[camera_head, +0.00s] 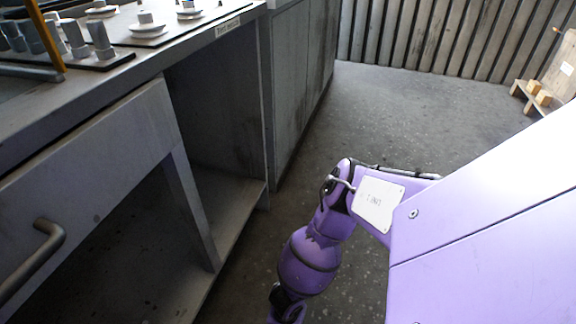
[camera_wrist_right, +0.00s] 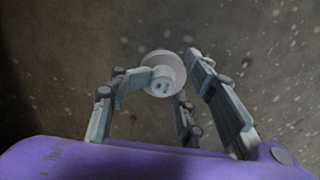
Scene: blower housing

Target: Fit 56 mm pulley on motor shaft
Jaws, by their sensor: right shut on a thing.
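A pale grey round flanged part (camera_wrist_right: 158,62), which looks like a pulley, is between the fingers of my right gripper (camera_wrist_right: 172,72) in the right wrist view. The gripper is shut on it, with a finger on each side. A small hub with dark spots shows on its near face. Speckled floor lies behind it. Its size cannot be read. In the head view, similar pale flanged parts (camera_head: 150,28) stand on a plate on the bench at the upper left. I cannot make out a motor shaft in either view. My left gripper is in neither view.
The grey bench (camera_head: 70,105) has a drawer handle (camera_head: 40,250) and open space beneath. Grey cylindrical parts (camera_head: 101,42) stand on it beside a yellow bar (camera_head: 45,35). The floor (camera_head: 400,120) between is clear.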

